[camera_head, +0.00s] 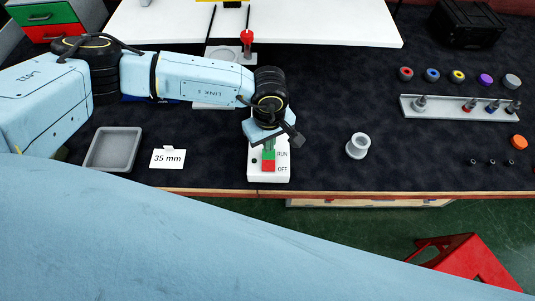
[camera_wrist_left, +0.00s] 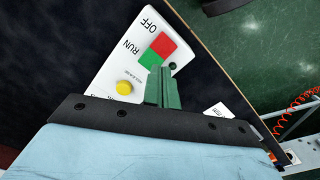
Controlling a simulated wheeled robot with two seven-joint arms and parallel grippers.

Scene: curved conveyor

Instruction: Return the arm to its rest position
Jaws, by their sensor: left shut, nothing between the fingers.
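My left arm comes in from the left in the head view. Its gripper (camera_head: 268,148) points down over the white switch box (camera_head: 284,172), which carries a green RUN button and a red OFF button. In the left wrist view the green fingers (camera_wrist_left: 163,90) are together and empty, beside the green button (camera_wrist_left: 150,60) and the red button (camera_wrist_left: 163,45). A yellow knob (camera_wrist_left: 124,88) also shows on the box there. I cannot tell whether the fingertips touch the box. My right gripper is not in view.
A grey tray (camera_head: 134,149) and a "35 mm" card (camera_head: 168,158) lie left of the box. A grey flanged cup (camera_head: 358,146) stands to its right. The table's front edge is close to the box.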

